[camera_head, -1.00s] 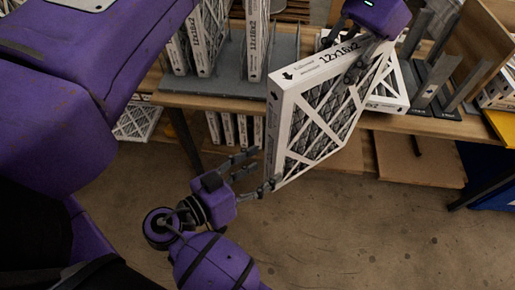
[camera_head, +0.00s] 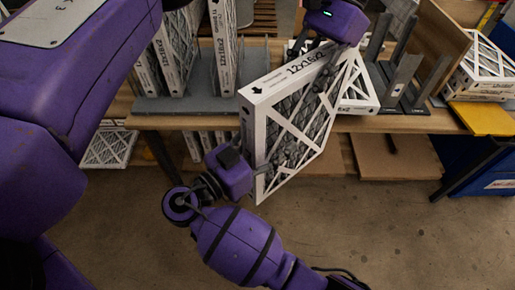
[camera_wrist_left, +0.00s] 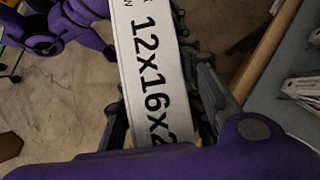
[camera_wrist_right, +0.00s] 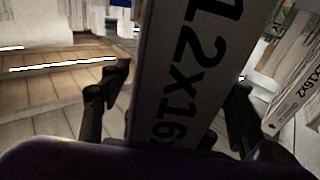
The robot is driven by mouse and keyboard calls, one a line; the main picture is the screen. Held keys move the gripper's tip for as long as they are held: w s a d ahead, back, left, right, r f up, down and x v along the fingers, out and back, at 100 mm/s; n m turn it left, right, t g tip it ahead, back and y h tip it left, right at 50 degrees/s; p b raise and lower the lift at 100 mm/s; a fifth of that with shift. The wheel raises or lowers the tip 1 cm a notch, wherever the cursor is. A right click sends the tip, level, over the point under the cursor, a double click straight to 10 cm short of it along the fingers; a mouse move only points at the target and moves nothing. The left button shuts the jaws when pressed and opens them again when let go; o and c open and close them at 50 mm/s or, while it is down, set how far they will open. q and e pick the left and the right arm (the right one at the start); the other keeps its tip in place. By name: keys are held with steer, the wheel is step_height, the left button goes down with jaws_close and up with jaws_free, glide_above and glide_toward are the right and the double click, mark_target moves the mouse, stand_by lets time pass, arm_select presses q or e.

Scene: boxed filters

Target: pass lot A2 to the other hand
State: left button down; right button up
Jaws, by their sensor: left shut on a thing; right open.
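A white-framed boxed filter (camera_head: 290,125), printed 12x16x2 with a black arrow, hangs tilted in the air in the head view. I cannot read a lot mark on it. My left gripper (camera_head: 322,70) is shut on its upper edge; the left wrist view shows the printed edge (camera_wrist_left: 150,60) between the fingers. My right gripper (camera_head: 257,168) is at the filter's lower left edge, its fingers mostly hidden in the head view. In the right wrist view the open fingers stand on either side of the printed edge (camera_wrist_right: 185,70), with a gap on the left.
A wooden bench (camera_head: 160,122) runs behind, with upright filters (camera_head: 222,50) in a grey rack at left. Another filter (camera_head: 358,95) lies behind the held one. Grey metal dividers (camera_head: 405,75) and a yellow-topped blue bin (camera_head: 485,118) are right. Floor in front is clear.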

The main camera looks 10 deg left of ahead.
steer(key=shift+w+d, duration=0.4)
steer(key=shift+w, duration=0.2)
steer(key=c, duration=1.3)
arm_select(q)
steer(key=c, duration=1.1)
jaws_free()
arm_select(e)
steer(key=shift+c, duration=0.3)
